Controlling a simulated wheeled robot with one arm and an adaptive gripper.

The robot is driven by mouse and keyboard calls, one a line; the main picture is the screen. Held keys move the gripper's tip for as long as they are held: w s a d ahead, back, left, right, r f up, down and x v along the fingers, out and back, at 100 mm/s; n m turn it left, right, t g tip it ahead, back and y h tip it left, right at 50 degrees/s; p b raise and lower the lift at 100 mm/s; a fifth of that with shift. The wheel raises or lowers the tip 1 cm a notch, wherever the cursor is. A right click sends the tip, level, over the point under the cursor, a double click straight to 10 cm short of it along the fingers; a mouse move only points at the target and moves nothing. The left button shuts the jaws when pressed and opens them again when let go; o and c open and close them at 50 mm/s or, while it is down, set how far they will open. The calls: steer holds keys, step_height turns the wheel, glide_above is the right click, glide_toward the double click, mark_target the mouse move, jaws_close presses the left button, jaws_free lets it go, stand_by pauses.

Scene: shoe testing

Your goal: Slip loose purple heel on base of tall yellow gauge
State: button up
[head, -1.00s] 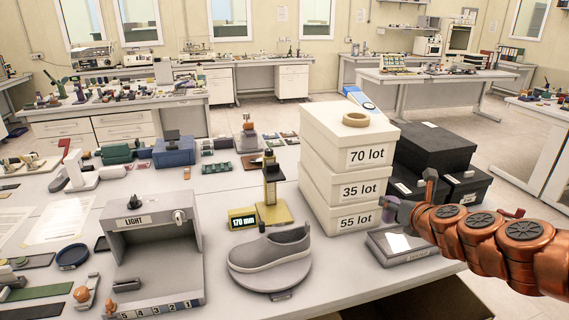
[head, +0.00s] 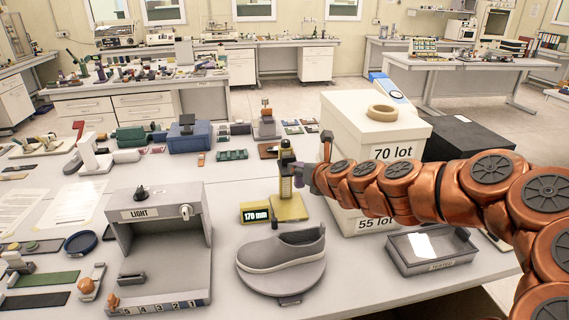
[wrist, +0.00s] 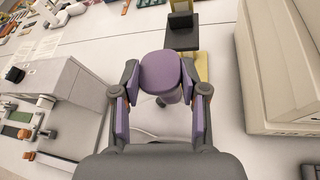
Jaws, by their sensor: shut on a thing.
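The purple heel (wrist: 160,72) is a rounded block between the purple-padded fingers of my gripper (wrist: 160,88) in the wrist view. My gripper is shut on it. The tall yellow gauge (head: 291,207) stands on the table in the head view, with a dark upright part and a yellow base. My gripper (head: 312,176) is just right of its column, above the base. In the wrist view the gauge (wrist: 182,38) lies straight beyond the heel, and the heel overlaps part of it. I cannot tell whether heel and gauge touch.
A display reading 170 mm (head: 254,212) sits left of the gauge. A grey shoe (head: 282,250) rests on a round stand in front. Stacked white boxes (head: 345,130) stand close behind and right. A grey tray (head: 432,262) lies to the right; a light box (head: 158,240) stands left.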

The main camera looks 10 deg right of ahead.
steer(key=shift+w+a+r+m+h, duration=0.35)
steer(key=shift+w+r+m+h, duration=0.2)
steer(key=shift+r+h, duration=0.2)
steer(key=shift+w+r+m+h+p, duration=0.15)
steer(key=shift+r+m+h+p, duration=0.25)
steer(key=shift+m+h, duration=0.35)
steer(key=shift+s+m+h+p, duration=0.35)
steer(key=shift+m+h, duration=0.55)
steer(key=shift+h, duration=0.2)
steer(key=shift+s+d+f+m+h, duration=0.15)
steer(key=shift+s+m+h, duration=0.2)
steer(key=shift+h, duration=0.05)
steer(key=shift+s+d+f+m+h, duration=0.15)
steer(key=shift+s+m+h, duration=0.15)
steer(key=shift+m+h, duration=0.1)
steer(key=shift+s+r, duration=0.2)
